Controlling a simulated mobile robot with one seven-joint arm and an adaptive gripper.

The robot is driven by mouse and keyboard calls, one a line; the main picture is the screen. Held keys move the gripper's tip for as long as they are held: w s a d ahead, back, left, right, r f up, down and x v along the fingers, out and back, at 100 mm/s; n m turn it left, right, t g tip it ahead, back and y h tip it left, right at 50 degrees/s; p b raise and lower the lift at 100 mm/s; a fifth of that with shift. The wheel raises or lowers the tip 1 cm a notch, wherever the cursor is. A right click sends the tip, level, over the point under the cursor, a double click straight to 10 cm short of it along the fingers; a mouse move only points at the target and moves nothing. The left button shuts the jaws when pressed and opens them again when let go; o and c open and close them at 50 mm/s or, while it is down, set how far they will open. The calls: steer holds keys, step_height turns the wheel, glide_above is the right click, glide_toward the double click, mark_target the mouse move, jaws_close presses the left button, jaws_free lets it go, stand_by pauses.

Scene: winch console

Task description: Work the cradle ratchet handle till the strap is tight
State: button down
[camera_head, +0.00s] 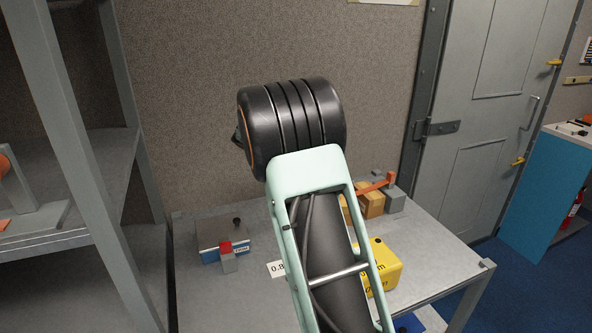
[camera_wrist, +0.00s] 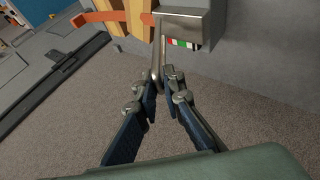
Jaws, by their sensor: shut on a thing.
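The grey ratchet housing (camera_wrist: 190,18) is at the top of the wrist view, with a small red, white and green marked strip (camera_wrist: 183,43) on its side. A thin metal handle (camera_wrist: 163,38) runs down from it between the fingertips of my gripper (camera_wrist: 161,82), which is shut on it. The orange strap (camera_wrist: 108,17) passes over a wooden block (camera_wrist: 134,32) beside the housing. In the head view the strap (camera_head: 377,186), wooden blocks (camera_head: 370,203) and housing (camera_head: 394,199) stand at the table's back right; my arm hides my gripper there.
The grey table (camera_head: 430,240) also bears a yellow box (camera_head: 384,267) and, at left, a blue and grey unit (camera_head: 215,240) with a red-topped part. A grey shelf frame (camera_head: 62,110) stands at far left. A grey door (camera_head: 490,110) is behind at right.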

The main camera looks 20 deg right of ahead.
steer(key=shift+d+r+m+y+p, duration=0.1)
steer(key=shift+d+r+y+p, duration=0.25)
steer(key=shift+d+p, duration=0.35)
steer(key=shift+d+r+m+y+p, duration=0.1)
steer(key=shift+d+r+y+p, duration=0.3)
steer(key=shift+d+p, duration=0.3)
steer(key=shift+d+r+m+y+p, duration=0.1)
steer(key=shift+d+r+y+p, duration=0.25)
steer(key=shift+d+p, duration=0.35)
steer(key=shift+s+d, duration=0.1)
steer(key=c, duration=2.1)
jaws_free()
steer(key=shift+f, duration=0.1)
steer(key=shift+a, duration=0.2)
steer(key=v, duration=1.1)
steer(key=shift+s+r, duration=0.1)
steer(key=shift+r, duration=0.3)
